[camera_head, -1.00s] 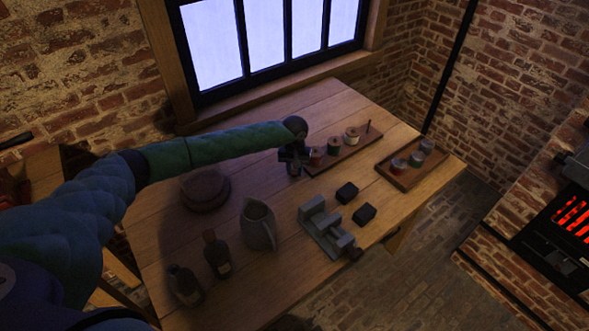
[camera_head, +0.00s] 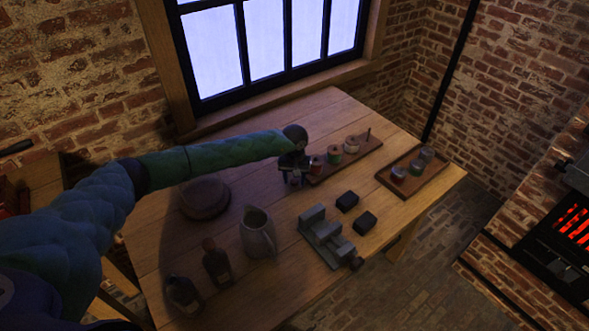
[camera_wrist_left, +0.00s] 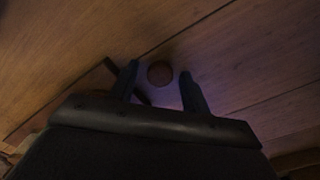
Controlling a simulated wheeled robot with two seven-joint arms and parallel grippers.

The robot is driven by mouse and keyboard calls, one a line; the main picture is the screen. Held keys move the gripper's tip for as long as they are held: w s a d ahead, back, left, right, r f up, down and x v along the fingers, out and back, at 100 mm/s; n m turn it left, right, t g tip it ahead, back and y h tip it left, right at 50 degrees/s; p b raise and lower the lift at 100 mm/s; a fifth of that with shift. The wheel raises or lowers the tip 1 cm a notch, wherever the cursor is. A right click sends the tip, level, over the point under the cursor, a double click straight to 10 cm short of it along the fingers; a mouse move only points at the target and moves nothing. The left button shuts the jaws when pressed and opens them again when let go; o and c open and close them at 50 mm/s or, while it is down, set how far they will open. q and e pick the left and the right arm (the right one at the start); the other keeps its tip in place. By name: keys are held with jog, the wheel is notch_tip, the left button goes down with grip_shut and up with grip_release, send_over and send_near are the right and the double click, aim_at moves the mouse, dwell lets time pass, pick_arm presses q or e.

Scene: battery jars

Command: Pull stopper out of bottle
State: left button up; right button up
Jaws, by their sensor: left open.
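Two dark bottles stand at the front left of the table, one bottle (camera_head: 217,266) behind the other bottle (camera_head: 184,297). Their tops are too dark to make out a stopper. My left gripper (camera_head: 294,178) is open at the left end of the tray of spools, well away from these bottles. In the left wrist view, a small round brown thing (camera_wrist_left: 160,73) lies between the fingertips of my left gripper (camera_wrist_left: 158,82), with gaps on both sides. I cannot tell what it is. My right gripper is not in view.
A long tray (camera_head: 349,160) holds several spools; a second tray (camera_head: 402,193) with jars stands to its right. A grey pitcher (camera_head: 258,235), a grey vise-like block (camera_head: 325,237), two black blocks (camera_head: 347,201) and a round brown thing (camera_head: 205,199) stand on the table (camera_head: 160,222).

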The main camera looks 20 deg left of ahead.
aim_at(294, 180)
pick_arm(q)
jog(key=shift+r, duration=0.15)
jog(key=shift+r, duration=0.3)
jog(key=shift+r+b, duration=0.35)
jog(key=shift+r, duration=0.25)
jog(key=shift+w+r, duration=0.1)
jog(key=shift+r, duration=0.4)
notch_tip(294, 180, up, 9)
jog(key=b, duration=0.3)
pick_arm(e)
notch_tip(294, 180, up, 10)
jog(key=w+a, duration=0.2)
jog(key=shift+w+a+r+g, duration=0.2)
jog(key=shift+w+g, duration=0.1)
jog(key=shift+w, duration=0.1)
